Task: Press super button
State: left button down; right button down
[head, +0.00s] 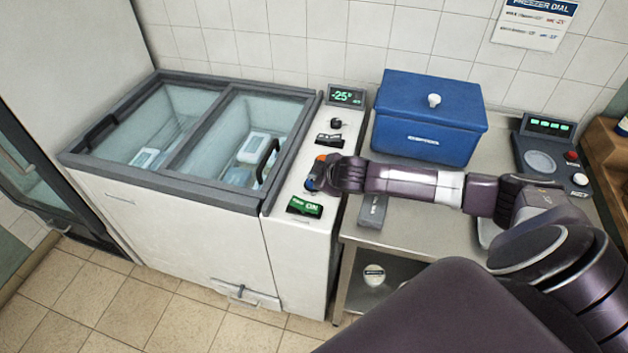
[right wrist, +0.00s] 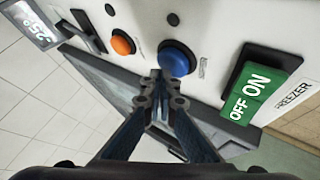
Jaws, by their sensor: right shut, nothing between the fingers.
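The freezer's control panel (head: 317,228) carries an orange button (right wrist: 123,42) and a larger blue button (right wrist: 176,58). I cannot read a "super" label on either. In the head view the orange button (head: 321,158) shows just past my right gripper (head: 316,178). My right gripper is shut and empty. In the right wrist view its fingertips (right wrist: 160,80) are just below and left of the blue button, close to it; I cannot tell whether they touch. My left gripper is not in view.
A green ON/OFF switch (right wrist: 255,93) sits beside the blue button, and also shows in the head view (head: 304,206). A display reading -25° (head: 346,96) and a black knob (head: 336,123) are farther back. A blue box (head: 429,118) stands on the steel counter to the right.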

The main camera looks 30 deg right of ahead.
jog(key=shift+f, duration=0.6)
dwell(0.5)
jog(key=shift+r, duration=0.1)
jog(key=shift+r+p, duration=0.9)
notch_tip(320, 180, up, 5)
jog(key=p, duration=0.5)
dwell(0.3)
dwell(0.4)
